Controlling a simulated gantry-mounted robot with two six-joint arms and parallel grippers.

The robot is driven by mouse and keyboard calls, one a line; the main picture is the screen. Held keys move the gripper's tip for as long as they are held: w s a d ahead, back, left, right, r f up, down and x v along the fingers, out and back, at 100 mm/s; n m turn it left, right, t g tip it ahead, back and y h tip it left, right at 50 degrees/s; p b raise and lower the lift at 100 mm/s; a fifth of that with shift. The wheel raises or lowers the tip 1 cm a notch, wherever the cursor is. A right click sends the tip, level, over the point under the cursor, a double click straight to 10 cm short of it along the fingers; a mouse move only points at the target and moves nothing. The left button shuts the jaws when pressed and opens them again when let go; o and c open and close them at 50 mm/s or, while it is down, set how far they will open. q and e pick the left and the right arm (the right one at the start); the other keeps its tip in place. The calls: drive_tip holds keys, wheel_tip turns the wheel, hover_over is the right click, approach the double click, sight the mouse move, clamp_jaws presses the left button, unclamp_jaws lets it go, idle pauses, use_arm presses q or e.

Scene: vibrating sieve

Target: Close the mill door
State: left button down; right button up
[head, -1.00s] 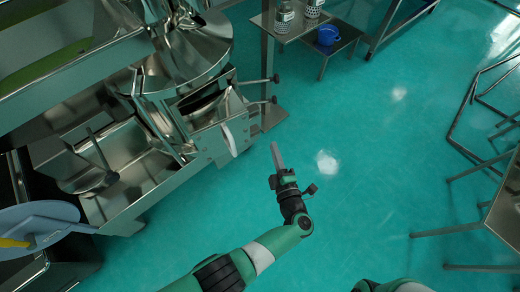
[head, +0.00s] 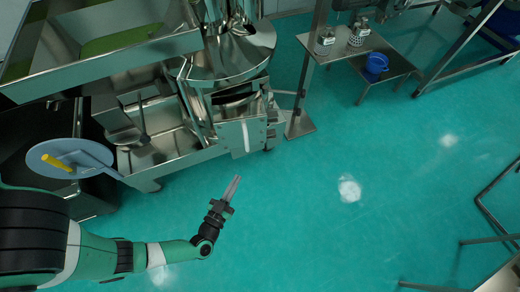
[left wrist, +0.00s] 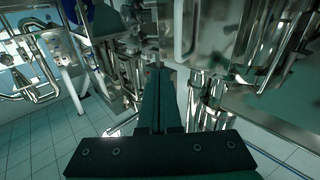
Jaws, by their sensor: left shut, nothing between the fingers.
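A round grey disc with a yellow handle (head: 92,150) stands swung out at the left of the head view, beside a black housing; it looks like the mill door. A flat bracket runs from its lower edge to the right. My left gripper (head: 236,181) is to the right of the disc, well apart from it, over the floor in front of the steel machine. It is shut and empty. In the left wrist view its fingers (left wrist: 156,75) are together and point at blurred shiny metal parts. My right gripper is not in view.
The steel sieve machine (head: 170,150) fills the upper left, its front panel (head: 240,136) just beyond my left gripper. A steel table (head: 340,42) with jars and a low shelf with a blue cup (head: 376,63) stand at the back. The green floor (head: 330,230) is clear at centre.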

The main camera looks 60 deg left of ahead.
use_arm(q)
drive_tip(key=s+a, duration=0.2)
drive_tip(key=s, duration=0.1)
drive_tip(key=b, duration=0.5)
approach(246, 143)
drive_tip(key=shift+g, duration=0.3)
drive_tip(key=x, duration=0.7)
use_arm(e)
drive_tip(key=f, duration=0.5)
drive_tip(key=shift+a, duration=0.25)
